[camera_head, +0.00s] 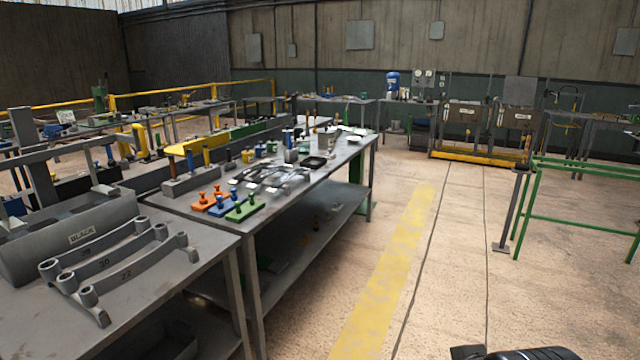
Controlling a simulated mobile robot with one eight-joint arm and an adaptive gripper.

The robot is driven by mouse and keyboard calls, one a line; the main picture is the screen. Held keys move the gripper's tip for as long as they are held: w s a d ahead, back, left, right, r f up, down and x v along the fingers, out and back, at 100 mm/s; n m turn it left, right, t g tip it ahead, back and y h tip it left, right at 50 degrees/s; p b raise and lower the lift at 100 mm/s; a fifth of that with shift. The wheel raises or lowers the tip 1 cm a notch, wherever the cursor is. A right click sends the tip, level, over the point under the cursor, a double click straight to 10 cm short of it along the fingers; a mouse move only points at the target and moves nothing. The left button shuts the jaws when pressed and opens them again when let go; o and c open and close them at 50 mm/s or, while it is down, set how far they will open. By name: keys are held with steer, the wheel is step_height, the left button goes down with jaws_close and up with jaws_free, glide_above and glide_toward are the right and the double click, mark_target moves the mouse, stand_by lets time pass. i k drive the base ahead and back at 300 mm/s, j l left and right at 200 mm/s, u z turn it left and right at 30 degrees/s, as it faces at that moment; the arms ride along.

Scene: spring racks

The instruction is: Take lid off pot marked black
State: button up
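A grey metal pot (60,245) with a label reading BLACK stands at the left, on or beside the near workbench. Its left side is cut off by the frame edge. A flat grey piece lies across its top, and I cannot tell whether this is a separate lid. Upright grey metal parts stand behind it. A dark, glossy part shows at the bottom edge, right of centre, and seems to be mine. No gripper fingers show.
Orange, blue and green blocks (243,208) sit on the bench behind. A green rail frame (575,200) stands right. The floor with the yellow stripe (395,265) is clear.

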mark_target(325, 141)
steer(key=i+z, duration=0.3)
steer(key=i, duration=1.85)
steer(key=i+l, duration=0.1)
steer(key=i, duration=2.25)
